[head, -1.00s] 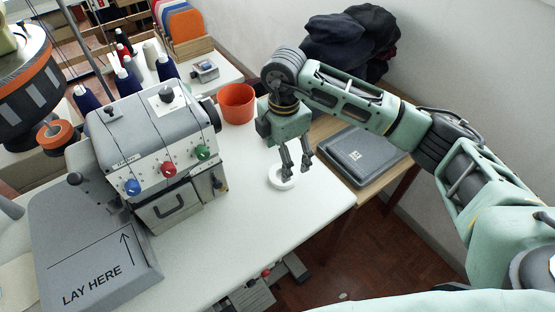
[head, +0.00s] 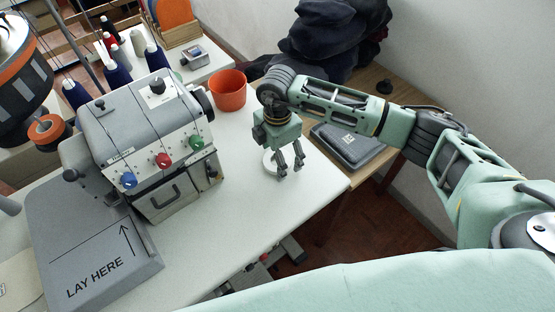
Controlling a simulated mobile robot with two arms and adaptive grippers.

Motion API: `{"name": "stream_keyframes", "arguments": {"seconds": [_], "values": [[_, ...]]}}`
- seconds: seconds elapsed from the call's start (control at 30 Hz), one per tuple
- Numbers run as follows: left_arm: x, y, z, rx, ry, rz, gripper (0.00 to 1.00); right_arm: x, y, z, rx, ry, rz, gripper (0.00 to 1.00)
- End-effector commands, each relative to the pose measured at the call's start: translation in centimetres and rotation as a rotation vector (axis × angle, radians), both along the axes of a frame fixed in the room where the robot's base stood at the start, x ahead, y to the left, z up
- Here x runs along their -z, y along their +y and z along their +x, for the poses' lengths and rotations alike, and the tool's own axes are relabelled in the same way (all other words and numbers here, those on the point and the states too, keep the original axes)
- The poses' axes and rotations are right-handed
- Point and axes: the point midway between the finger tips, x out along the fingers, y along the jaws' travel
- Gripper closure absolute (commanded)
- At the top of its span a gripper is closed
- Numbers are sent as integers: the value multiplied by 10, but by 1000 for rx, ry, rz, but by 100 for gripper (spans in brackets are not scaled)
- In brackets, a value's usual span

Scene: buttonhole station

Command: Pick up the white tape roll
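The white tape roll (head: 268,164) lies flat on the white tabletop, close to the table's right edge. My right gripper (head: 291,169) points down in front of the roll in the head view, and its near finger covers part of the roll's right side. A gap shows between its two fingers, with nothing visible held there. I cannot tell whether a finger touches the roll. My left gripper is not in view.
An orange cup (head: 229,92) stands behind the roll. A grey sewing machine (head: 150,140) stands to the left. A dark grey case (head: 348,143) lies on a wooden surface to the right. The white tabletop (head: 235,205) in front is clear.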

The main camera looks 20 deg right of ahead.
Motion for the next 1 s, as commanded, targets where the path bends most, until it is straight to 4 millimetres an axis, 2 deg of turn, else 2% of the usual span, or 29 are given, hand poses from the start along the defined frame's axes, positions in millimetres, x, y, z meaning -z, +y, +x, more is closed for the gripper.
{"name": "stream_keyframes", "arguments": {"seconds": [0.03, 0.17, 0.5, 0.8, 1.0], "values": [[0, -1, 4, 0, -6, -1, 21, 0, 0, 0, 0, 0, 0, 23], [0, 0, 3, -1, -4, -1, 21, 0, 0, 0, 0, 0, 0, 34], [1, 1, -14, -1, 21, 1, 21, -1, 0, 0, 0, -1, 0, 63], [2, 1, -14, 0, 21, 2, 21, -4, 0, 1, 0, -2, 1, 63], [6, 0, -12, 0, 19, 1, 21, -22, 1, 1, -1, -4, 2, 63]]}}
